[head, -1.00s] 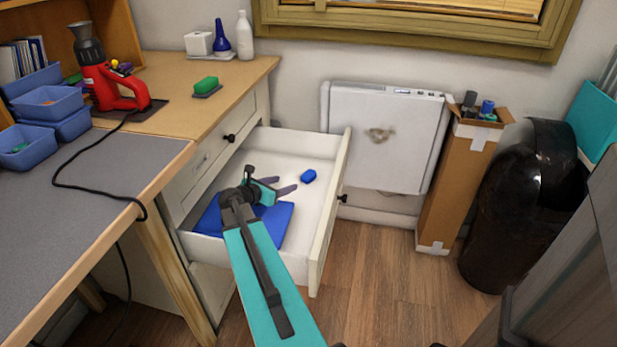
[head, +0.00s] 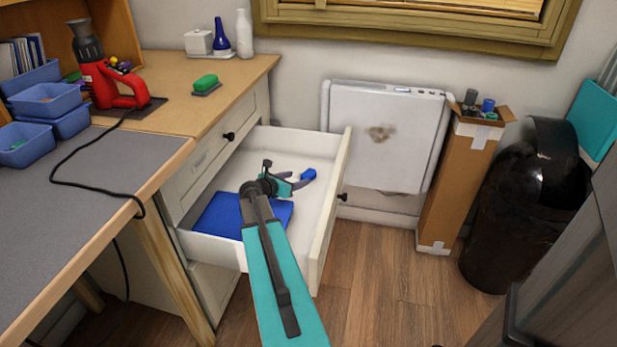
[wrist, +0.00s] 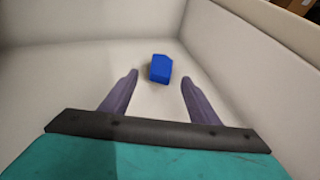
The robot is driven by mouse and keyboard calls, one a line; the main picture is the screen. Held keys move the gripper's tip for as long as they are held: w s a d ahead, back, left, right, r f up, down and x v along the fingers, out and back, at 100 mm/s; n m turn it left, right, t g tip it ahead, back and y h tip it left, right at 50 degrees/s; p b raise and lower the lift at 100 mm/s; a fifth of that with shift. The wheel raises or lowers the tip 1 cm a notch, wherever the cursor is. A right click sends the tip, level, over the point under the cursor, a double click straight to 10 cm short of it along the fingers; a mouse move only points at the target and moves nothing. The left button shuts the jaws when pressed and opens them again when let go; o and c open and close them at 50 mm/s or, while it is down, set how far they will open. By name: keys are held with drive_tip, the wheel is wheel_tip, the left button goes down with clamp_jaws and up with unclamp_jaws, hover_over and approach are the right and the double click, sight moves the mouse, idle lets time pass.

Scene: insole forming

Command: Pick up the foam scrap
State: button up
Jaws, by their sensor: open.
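The foam scrap looks to be the small blue block (head: 308,174) lying on the white floor of the open drawer, towards its right side. In the wrist view the blue block (wrist: 160,69) sits ahead, in line with the gap between my fingertips and around their level in the picture. My gripper (head: 294,182) is inside the drawer, open, with its purple fingers on either side of an empty gap in the wrist view (wrist: 159,78). I cannot tell whether a finger touches the block. In the head view the fingers hide part of its near side.
A flat blue sheet (head: 218,213) lies in the drawer's near left part. The drawer's right wall (head: 334,200) stands close to the block. The desk (head: 190,95) is left of the drawer. A cardboard box (head: 457,185) and a black bin (head: 520,210) stand to the right.

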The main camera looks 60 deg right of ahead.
sight(304, 177)
drive_tip(key=shift+d+f, duration=0.1)
drive_tip(key=shift+b+x, duration=0.65)
drive_tip(key=shift+x, duration=1.85)
drive_tip(key=shift+s+f, duration=0.1)
drive_tip(key=shift+s, duration=0.05)
drive_tip(key=c, duration=1.1)
